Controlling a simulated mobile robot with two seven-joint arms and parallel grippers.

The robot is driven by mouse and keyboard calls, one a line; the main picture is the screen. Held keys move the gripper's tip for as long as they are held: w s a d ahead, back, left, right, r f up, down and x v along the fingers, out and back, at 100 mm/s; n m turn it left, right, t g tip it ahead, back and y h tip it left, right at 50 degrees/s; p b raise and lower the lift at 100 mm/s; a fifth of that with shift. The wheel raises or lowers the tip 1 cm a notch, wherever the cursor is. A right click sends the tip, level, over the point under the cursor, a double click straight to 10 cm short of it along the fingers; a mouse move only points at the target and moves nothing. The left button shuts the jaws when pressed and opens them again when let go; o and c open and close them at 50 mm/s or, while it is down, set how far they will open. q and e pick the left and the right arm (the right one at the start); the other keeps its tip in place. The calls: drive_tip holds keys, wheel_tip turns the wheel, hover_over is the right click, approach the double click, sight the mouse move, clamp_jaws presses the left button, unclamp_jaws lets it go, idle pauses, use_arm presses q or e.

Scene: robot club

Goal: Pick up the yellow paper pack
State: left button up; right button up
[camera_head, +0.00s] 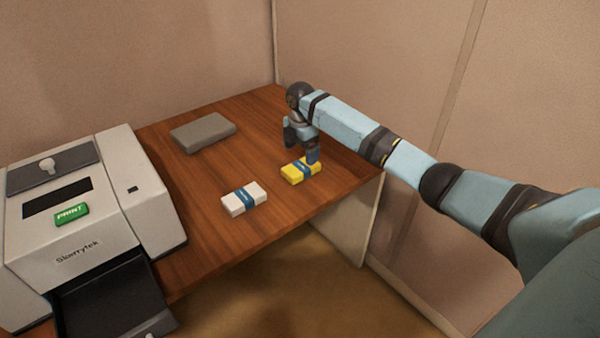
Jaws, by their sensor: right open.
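The yellow paper pack (293,175), with a blue band across it, lies flat on the wooden table near its front right edge. My right gripper (301,147) is open and points down just above and behind the pack. One finger covers the pack's right part in the picture; I cannot tell whether it touches. The other finger is further left and behind the pack. My left gripper is not in view.
A white paper pack (243,198) with a blue band lies to the left of the yellow one. A grey slab (203,132) lies at the back of the wooden table (200,245). A printer (90,200) with a green button stands at left. Walls close off the back and right.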

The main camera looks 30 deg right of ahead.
sight(301, 166)
drive_tip(key=f, duration=0.2)
drive_tip(key=f+b, duration=0.1)
drive_tip(key=f, duration=0.3)
drive_tip(key=shift+w+d+f+b, duration=0.25)
drive_tip(key=shift+w+d+b, duration=0.05)
drive_tip(key=shift+r, duration=0.1)
drive_tip(key=c, duration=1.1)
